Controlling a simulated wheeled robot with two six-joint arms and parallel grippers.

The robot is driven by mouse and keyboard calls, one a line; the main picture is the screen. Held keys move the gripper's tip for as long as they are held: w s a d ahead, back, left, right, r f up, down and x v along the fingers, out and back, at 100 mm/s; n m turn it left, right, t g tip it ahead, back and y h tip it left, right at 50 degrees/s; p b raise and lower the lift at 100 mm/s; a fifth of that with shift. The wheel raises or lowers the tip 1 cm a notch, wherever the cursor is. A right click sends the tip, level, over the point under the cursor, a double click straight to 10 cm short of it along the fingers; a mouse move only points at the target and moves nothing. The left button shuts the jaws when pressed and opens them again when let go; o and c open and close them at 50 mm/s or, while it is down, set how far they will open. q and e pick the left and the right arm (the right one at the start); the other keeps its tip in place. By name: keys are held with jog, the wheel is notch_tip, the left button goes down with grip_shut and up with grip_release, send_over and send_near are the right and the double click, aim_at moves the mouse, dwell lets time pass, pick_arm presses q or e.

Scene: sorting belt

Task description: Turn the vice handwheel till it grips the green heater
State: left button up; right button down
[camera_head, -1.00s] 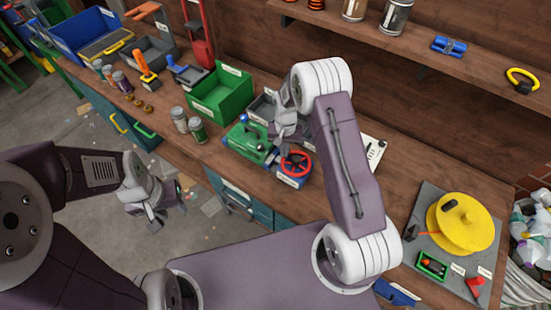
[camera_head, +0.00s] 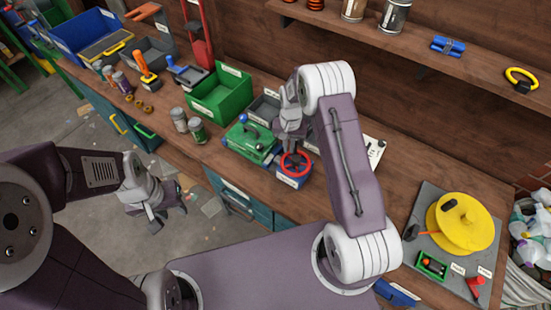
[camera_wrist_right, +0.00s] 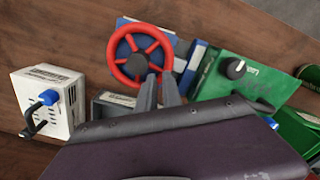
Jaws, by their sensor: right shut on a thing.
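The red handwheel (camera_head: 308,167) stands at the front of the blue vice (camera_head: 288,180) on the bench. It shows face-on, with its spokes, in the right wrist view (camera_wrist_right: 117,60). The green heater (camera_head: 243,142) lies just left of the wheel; in the right wrist view it is the green box with a black knob (camera_wrist_right: 232,88), beside the blue vice part (camera_wrist_right: 193,68). I cannot tell whether the jaws touch it. My right gripper (camera_head: 294,157) is shut on the handwheel, with its fingers (camera_wrist_right: 160,78) at the rim. My left gripper (camera_head: 168,217) hangs open and empty off the bench's front.
A green bin (camera_head: 222,100) and small cans (camera_head: 197,130) stand left of the heater.

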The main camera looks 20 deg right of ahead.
pick_arm(q)
jog(key=shift+w+r, duration=0.1)
pick_arm(e)
jog(key=shift+w+a+r, duration=0.25)
jog(key=shift+w, duration=0.05)
